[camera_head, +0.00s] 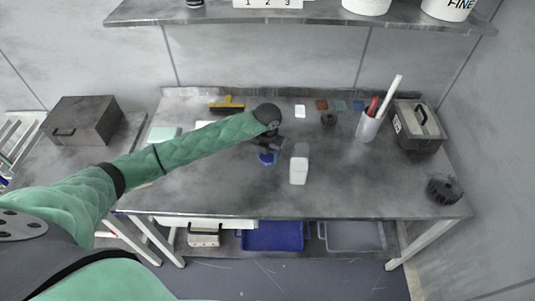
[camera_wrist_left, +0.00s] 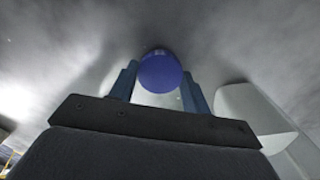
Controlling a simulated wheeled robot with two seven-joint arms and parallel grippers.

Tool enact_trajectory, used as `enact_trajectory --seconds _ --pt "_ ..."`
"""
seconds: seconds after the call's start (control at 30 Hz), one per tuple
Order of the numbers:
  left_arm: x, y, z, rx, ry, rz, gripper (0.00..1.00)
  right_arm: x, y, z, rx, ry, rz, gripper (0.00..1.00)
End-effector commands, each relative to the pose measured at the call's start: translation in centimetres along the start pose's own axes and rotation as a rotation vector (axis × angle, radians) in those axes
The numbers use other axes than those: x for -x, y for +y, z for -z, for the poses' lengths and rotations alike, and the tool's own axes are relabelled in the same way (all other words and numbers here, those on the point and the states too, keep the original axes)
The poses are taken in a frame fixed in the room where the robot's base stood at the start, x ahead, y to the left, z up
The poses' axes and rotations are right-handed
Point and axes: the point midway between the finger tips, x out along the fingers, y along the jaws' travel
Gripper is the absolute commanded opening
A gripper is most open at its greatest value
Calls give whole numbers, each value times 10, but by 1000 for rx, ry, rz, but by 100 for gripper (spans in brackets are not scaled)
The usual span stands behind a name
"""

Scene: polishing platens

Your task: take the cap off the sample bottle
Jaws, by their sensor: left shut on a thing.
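My left gripper (camera_head: 267,155) reaches over the middle of the bench from the left, and is shut on a round blue cap (camera_head: 267,159). In the left wrist view the cap (camera_wrist_left: 160,72) sits between the two blue fingers. The white sample bottle (camera_head: 299,170) stands on the bench just right of the gripper, apart from the cap. It also shows at the right of the left wrist view (camera_wrist_left: 255,108). No blue cap shows on the bottle; its mouth is too small to make out. My right gripper is not in view.
A white holder (camera_head: 368,127) with rods and a grey case (camera_head: 418,126) stand at the right of the bench. A dark round part (camera_head: 443,190) lies near the right edge. A yellow brush (camera_head: 227,105) lies at the back. The front of the bench is clear.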

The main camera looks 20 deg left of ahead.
Motion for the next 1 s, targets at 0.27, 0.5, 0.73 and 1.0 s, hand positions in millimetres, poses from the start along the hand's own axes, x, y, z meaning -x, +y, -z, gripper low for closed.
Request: enact_trajectory --seconds 0.27,0.5,0.73,1.0 --pt "-6 0 0 0 -1 0 20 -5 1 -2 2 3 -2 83" --pt "-8 0 0 0 -1 0 20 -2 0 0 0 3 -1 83" --pt "-8 0 0 0 -1 0 69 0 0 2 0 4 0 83" --pt "-7 0 0 0 -1 0 69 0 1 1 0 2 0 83"
